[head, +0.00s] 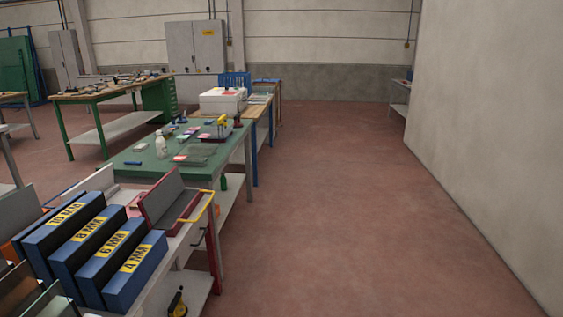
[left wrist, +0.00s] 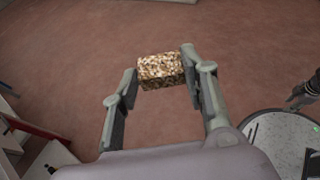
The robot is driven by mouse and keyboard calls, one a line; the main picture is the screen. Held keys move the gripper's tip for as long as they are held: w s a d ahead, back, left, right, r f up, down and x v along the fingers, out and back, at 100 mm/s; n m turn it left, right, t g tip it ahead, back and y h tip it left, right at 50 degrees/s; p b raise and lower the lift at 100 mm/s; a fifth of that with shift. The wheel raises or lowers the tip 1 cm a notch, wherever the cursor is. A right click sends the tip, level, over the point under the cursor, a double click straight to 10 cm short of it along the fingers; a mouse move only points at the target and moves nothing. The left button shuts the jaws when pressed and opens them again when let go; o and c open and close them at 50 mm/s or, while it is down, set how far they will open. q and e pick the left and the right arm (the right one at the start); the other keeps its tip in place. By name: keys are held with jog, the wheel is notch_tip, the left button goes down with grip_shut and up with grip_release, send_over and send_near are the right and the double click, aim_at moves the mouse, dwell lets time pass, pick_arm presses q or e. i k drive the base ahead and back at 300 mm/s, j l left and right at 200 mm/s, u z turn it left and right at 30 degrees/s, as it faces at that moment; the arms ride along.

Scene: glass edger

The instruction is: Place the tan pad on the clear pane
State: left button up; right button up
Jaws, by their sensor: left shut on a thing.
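The tan pad (left wrist: 160,68) is a speckled brown-and-cream block in the left wrist view. My left gripper (left wrist: 159,73) is shut on it, with a finger at each side, and holds it above the red floor. The head view shows neither gripper nor the pad. A clear pane (head: 198,153), greyish and see-through, lies flat on the green-topped table near its right front corner. A dark part at the right edge of the left wrist view may be my right gripper (left wrist: 303,95); its jaws are too unclear to read.
The green table (head: 130,172) also carries a white bottle (head: 161,144), a yellow-and-black tool (head: 222,121) and small coloured pieces. A rack of blue blocks (head: 100,238) labelled in millimetres stands in front of it. The floor (head: 350,210) to the right is clear up to a pale wall (head: 490,120).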

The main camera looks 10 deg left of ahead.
aim_at(195, 157)
jog(key=i, duration=1.75)
jog(key=i+u, duration=0.1)
jog(key=i, duration=0.45)
jog(key=i+u, duration=0.15)
jog(key=i, duration=0.4)
jog(key=i+l+u, duration=0.1)
jog(key=i, duration=0.45)
jog(key=l, duration=0.1)
